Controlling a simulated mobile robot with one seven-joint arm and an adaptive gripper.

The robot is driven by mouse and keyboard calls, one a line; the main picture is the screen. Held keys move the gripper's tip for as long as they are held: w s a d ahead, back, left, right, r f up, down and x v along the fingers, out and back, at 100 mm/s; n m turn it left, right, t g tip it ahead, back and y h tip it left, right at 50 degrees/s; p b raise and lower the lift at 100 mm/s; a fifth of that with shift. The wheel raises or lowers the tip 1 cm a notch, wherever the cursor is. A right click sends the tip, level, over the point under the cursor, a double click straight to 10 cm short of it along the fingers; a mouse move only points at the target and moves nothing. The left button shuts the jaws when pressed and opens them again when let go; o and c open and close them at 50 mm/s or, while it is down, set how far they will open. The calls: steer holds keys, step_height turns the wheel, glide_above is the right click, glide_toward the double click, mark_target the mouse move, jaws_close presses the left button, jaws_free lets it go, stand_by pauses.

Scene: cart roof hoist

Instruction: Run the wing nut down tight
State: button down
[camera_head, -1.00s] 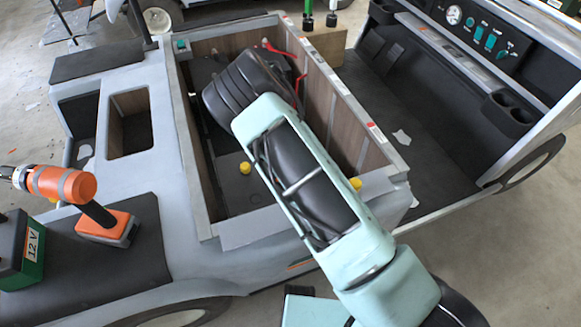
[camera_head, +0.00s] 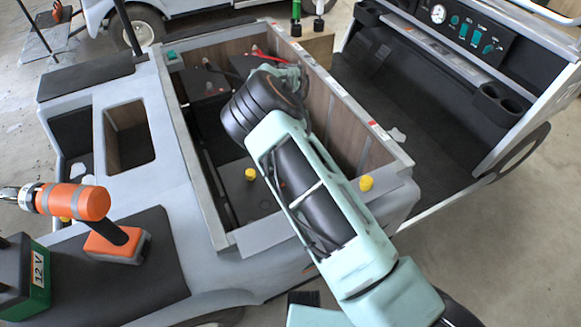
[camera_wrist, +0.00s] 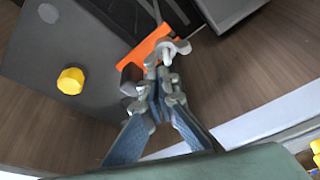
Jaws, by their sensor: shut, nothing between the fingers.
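In the wrist view a pale grey wing nut (camera_wrist: 178,47) sits at the right part of an orange bar (camera_wrist: 150,48), beside a dark box with a yellow cap (camera_wrist: 70,80). My gripper (camera_wrist: 154,68) has its fingers together, with nothing visible between them. Its tips are just below and left of the wing nut in the picture; I cannot tell whether they touch it. In the head view my arm reaches into the cart's open bay (camera_head: 232,240), and its wrist hides the wing nut and the fingertips.
Wood-lined bay walls (camera_head: 330,115) stand close around my wrist. A red cable (camera_head: 270,56) runs at the bay's back. An orange drill (camera_head: 75,201) and a green 12 V box (camera_head: 36,280) rest on the cart at left. A yellow knob (camera_head: 366,183) is on the front right rim.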

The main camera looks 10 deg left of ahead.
steer(key=shift+w+a+f+m+y+b, duration=0.1)
steer(key=shift+f+m+y+b, duration=0.2)
steer(key=shift+m+b, duration=0.8)
steer(key=shift+r+b, duration=0.1)
steer(key=shift+b, duration=0.25)
steer(key=shift+a+r+m+y+b, duration=0.1)
steer(key=shift+r+m+y+b, duration=0.15)
steer(key=shift+m+b, duration=0.45)
